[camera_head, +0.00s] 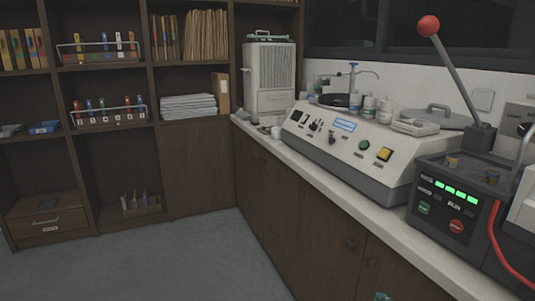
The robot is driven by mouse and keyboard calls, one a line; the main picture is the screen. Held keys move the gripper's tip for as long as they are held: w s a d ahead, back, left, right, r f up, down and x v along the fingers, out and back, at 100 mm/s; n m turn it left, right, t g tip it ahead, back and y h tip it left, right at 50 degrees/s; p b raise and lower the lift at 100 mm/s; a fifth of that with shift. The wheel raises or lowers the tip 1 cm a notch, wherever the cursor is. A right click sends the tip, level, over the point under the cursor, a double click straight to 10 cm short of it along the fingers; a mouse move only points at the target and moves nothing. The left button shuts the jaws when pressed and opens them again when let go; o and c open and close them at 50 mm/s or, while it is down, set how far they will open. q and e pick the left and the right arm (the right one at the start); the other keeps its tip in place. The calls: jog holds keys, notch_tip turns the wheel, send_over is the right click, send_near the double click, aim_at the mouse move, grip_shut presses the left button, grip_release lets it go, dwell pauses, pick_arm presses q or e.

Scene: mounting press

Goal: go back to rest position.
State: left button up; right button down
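Neither of my grippers shows clearly in the head view. A small teal-green piece (382,297) pokes in at the bottom edge, and I cannot tell what it belongs to. The mounting press (450,200) is a dark machine at the right, with green lights, a green button and a red button. Its lever (455,75) with a red ball knob stands raised and leans to the left.
A white counter (345,200) runs along the right wall above brown cabinets. A beige machine (345,150) with bottles on top sits beside the press. A grey-white unit (269,80) stands at the far end. Shelves (150,90) fill the left. Grey floor (170,265) is clear.

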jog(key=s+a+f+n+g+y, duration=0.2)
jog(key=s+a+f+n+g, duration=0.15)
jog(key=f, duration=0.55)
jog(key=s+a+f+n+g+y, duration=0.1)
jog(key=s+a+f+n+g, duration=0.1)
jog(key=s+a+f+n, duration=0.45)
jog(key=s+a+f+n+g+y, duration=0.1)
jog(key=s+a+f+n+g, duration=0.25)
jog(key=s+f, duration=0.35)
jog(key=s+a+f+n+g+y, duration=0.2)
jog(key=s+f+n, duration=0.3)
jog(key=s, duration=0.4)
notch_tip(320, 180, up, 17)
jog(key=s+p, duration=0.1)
jog(key=p, duration=1.7)
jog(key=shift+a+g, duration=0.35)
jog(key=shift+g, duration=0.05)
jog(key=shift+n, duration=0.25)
